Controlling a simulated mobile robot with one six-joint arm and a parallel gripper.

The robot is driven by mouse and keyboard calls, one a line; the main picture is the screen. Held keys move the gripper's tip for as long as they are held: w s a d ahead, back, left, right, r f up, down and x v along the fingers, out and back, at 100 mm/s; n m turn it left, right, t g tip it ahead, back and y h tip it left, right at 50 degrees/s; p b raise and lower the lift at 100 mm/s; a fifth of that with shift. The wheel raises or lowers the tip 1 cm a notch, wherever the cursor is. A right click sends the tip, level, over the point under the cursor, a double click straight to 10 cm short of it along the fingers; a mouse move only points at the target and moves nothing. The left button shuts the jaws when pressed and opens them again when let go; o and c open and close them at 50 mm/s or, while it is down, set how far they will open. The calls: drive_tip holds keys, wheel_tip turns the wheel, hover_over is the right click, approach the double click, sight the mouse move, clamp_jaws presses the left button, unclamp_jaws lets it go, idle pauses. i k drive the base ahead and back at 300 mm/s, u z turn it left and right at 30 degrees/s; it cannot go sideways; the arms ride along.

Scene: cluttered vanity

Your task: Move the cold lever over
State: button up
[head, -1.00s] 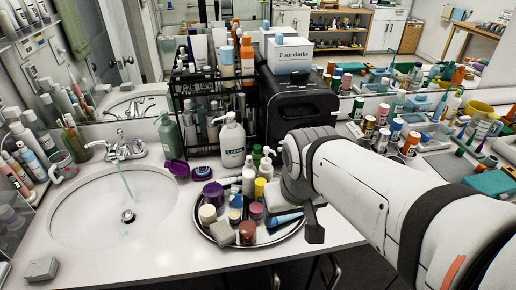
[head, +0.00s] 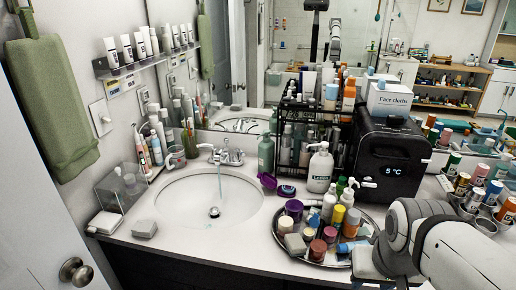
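The chrome faucet (head: 224,156) stands at the back edge of the white oval sink (head: 180,222), with a thin stream of water falling from its spout into the basin. Small lever handles show on the faucet, but they are too small to tell which is cold or how far each is turned. My arm enters at the lower right, well to the right of the sink, with its white and grey links by the round tray. My gripper's fingers cannot be made out, and nothing of mine touches the faucet.
A round tray (head: 318,265) crowded with jars and bottles lies between my arm and the sink. A lotion bottle (head: 320,170), a wire rack of bottles and a black box (head: 388,160) stand behind. A clear holder (head: 121,188) is left of the sink. Space above the basin is free.

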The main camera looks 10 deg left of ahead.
sight(236, 157)
drive_tip(key=u, duration=0.65)
drive_tip(key=k, duration=0.15)
drive_tip(key=z, duration=1.9)
drive_tip(key=k, duration=1.25)
drive_tip(key=u, duration=1.45)
drive_tip(key=i, duration=1.7)
drive_tip(key=u, duration=0.1)
